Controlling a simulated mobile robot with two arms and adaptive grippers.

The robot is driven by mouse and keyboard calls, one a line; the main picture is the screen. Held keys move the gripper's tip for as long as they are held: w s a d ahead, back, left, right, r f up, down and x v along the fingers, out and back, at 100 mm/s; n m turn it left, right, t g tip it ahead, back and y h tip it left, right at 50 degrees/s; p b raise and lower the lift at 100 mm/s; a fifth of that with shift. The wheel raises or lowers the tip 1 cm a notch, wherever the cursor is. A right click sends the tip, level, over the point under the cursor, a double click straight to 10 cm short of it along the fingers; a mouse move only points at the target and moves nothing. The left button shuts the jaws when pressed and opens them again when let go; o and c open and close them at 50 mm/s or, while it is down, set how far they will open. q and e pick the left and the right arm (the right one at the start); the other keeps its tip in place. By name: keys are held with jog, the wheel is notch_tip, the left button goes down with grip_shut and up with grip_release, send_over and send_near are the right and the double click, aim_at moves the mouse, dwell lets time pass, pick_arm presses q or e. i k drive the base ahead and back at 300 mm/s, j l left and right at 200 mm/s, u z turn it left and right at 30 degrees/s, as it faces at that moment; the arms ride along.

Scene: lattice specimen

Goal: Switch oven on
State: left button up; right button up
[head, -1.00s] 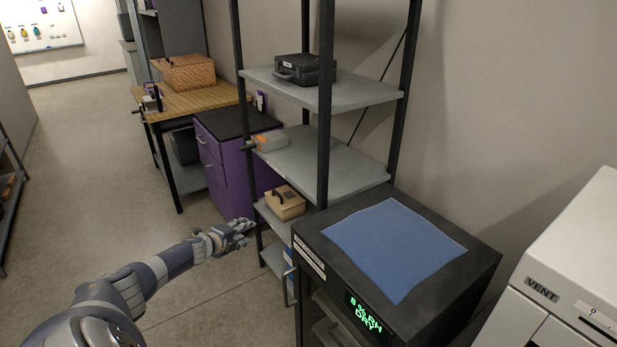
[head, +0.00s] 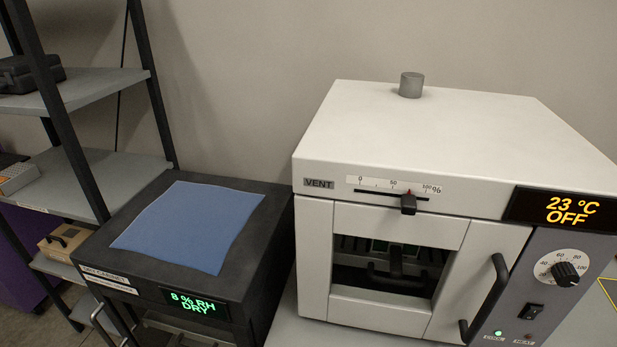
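The white oven (head: 450,150) stands on a grey bench at the right of the head view. Its display (head: 565,209) reads 23 °C OFF in orange. Below it are a black temperature dial (head: 566,274) and a black rocker switch (head: 530,311). A green lamp (head: 498,333) is lit beside a dull HEAT lamp (head: 529,336). The door, with a window and a black handle (head: 486,300), appears closed. The vent slider (head: 408,203) sits toward the right of its scale. Neither of my grippers is in view.
Left of the oven stands the dark dry cabinet (head: 270,215), with a blue cloth (head: 190,225) on top and a display reading 8 % RH DRY. A shelf rack (head: 85,90) is at the far left. A grey cylinder (head: 411,85) stands on the oven's top.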

aim_at(532, 311)
jog(key=k+j+z, duration=0.1)
jog(key=z, duration=1.55)
